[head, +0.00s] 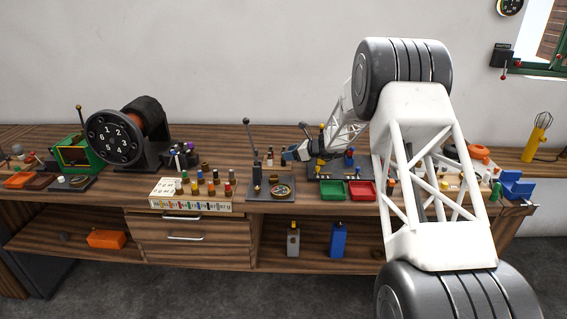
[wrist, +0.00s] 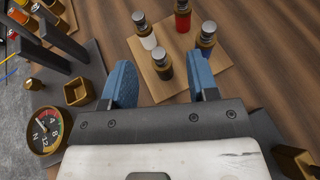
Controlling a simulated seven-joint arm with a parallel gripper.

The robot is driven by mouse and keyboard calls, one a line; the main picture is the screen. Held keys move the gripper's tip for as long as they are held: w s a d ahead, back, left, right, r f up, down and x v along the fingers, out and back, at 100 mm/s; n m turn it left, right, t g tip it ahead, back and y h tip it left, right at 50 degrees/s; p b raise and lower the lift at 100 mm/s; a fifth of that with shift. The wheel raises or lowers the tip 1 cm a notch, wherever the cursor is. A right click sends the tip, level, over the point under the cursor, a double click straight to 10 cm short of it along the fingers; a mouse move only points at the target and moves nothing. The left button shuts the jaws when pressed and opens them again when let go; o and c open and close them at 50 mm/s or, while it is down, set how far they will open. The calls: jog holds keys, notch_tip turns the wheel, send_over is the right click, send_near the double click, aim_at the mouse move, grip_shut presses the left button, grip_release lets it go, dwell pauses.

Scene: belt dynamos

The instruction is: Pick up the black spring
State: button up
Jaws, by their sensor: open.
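A small upright black piece with a silver top, which I take for the black spring (wrist: 165,66), stands on a square wooden board (wrist: 189,80) in the wrist view. My gripper (wrist: 162,82) is open. Its two blue fingers are spread to the left and right of the black piece in the picture, with gaps on both sides. I cannot tell how far above the board the fingertips are. In the head view my gripper (head: 288,157) is over the middle of the bench, and the black piece cannot be made out there.
White (wrist: 147,38), red (wrist: 183,20) and blue (wrist: 207,38) pieces share the board; the blue one is close to the right finger. A dial gauge (wrist: 46,130), an open brass box (wrist: 78,92) and dark levers (wrist: 62,40) stand left. Bare wood lies beyond the board.

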jog(key=shift+a, duration=0.1)
jog(key=shift+x, duration=2.6)
jog(key=shift+r, duration=0.1)
grip_shut()
jog(key=shift+r, duration=0.1)
jog(key=shift+r, duration=1.45)
jog(key=shift+s+r, duration=0.2)
jog(key=shift+r, duration=0.05)
jog(key=s+d, duration=0.1)
jog(key=s, duration=0.4)
jog(key=s+d+r, duration=0.1)
jog(key=s, duration=0.4)
jog(key=s+d, duration=0.1)
jog(key=s, duration=0.4)
jog(key=shift+s+d+r, duration=0.1)
jog(key=shift+d+r, duration=0.1)
jog(key=shift+d, duration=0.1)
